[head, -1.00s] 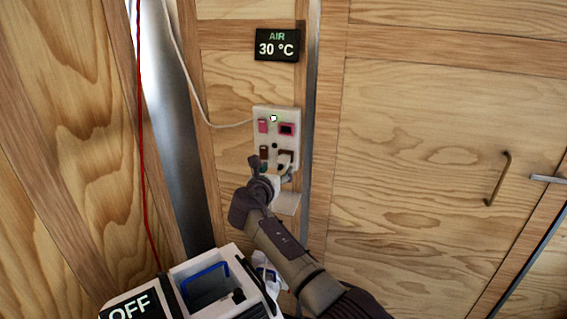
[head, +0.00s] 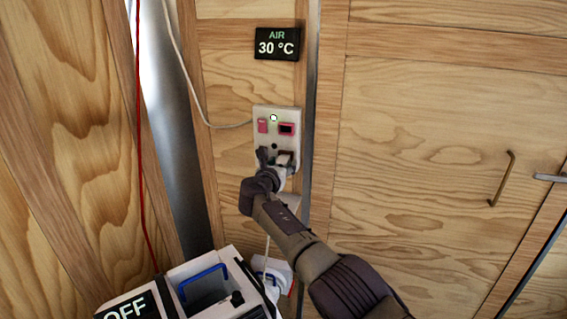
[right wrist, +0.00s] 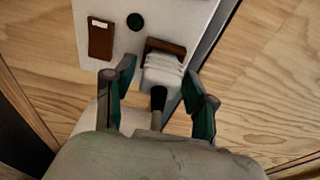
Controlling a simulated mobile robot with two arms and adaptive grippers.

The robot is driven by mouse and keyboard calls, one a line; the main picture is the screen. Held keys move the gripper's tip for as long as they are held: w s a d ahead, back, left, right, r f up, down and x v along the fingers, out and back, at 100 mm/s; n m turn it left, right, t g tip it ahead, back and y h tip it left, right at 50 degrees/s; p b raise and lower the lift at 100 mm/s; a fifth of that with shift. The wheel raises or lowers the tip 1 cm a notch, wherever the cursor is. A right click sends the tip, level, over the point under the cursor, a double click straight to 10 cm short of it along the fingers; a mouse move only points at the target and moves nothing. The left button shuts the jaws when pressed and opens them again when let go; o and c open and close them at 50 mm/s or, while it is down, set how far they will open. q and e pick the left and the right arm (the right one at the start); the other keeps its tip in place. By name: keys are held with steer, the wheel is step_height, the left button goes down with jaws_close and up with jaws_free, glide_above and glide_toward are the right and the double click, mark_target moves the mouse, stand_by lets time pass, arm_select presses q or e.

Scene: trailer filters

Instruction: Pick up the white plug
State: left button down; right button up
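The white plug (right wrist: 163,74) sits at the lower right brown socket of the white wall panel (right wrist: 70,28) in the right wrist view, with a dark cable end below it. My right gripper (right wrist: 158,84) is open, one finger on each side of the plug, with gaps visible between the fingers and the plug. In the head view my right gripper (head: 277,163) is at the panel's lower part and partly hides the plug. My left gripper is not in view.
A black "30 °C" display (head: 277,44) hangs above the panel. A white box (head: 240,263) with a blue handle and an "OFF" label stands below left. A wooden door with a metal handle (head: 500,178) is at right. A red cord (head: 140,130) hangs at left.

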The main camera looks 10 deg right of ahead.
mark_target(277, 162)
jaws_close()
steer(key=shift+r, duration=0.1)
steer(key=shift+s+a+r+p, duration=0.2)
steer(key=shift+r+p, duration=0.1)
steer(key=shift+p, duration=0.25)
steer(key=s+r+p, duration=0.1)
steer(key=s+a+r+p, duration=0.1)
steer(key=s, duration=0.1)
steer(key=shift+s+a+r, duration=0.1)
steer(key=shift+s+r, duration=0.05)
steer(key=shift+r, duration=0.05)
steer(key=s+a+r+p, duration=0.1)
steer(key=s+a+r, duration=0.3)
steer(key=s, duration=0.5)
steer(key=shift+s+r, duration=0.15)
steer(key=shift+r, duration=0.3)
